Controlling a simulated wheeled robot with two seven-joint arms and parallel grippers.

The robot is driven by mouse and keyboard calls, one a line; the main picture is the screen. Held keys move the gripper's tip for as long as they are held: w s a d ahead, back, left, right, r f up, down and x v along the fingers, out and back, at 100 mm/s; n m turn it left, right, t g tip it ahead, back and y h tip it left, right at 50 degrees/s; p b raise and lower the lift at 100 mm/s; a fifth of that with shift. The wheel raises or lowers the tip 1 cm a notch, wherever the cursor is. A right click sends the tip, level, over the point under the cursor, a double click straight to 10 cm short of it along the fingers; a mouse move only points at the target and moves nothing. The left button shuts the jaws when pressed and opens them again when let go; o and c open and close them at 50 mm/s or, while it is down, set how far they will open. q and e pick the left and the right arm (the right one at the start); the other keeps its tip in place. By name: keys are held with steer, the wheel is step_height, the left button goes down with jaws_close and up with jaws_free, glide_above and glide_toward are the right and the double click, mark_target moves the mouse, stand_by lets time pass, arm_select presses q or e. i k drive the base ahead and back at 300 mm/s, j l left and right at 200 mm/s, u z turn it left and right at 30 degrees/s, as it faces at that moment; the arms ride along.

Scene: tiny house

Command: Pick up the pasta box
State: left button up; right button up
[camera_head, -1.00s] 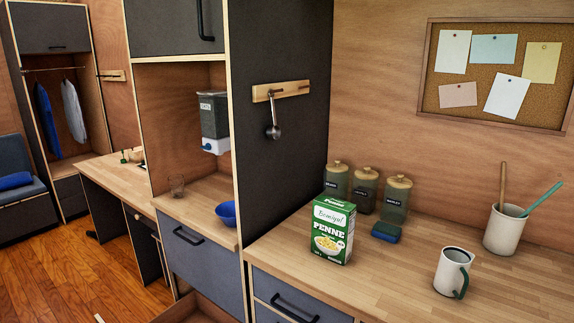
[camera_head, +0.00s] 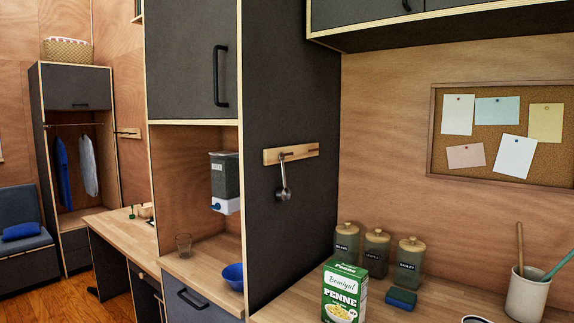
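The green and white pasta box (camera_head: 343,292), labelled penne, stands upright on the wooden counter (camera_head: 290,306) at the lower middle right. Its lower end is near the bottom edge of the picture. Neither of my grippers is in view.
Several lidded jars (camera_head: 376,252) stand behind the box, and a blue-green sponge (camera_head: 401,298) lies to its right. A mug (camera_head: 475,319) is cut off at the bottom edge. A utensil crock (camera_head: 526,296) stands at right. A tall dark cabinet panel (camera_head: 285,110) rises to the left.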

mark_target(343, 296)
steer(key=i+j, duration=0.2)
steer(key=i+j+z, duration=0.8)
steer(key=j, duration=0.2)
steer(key=z, duration=0.4)
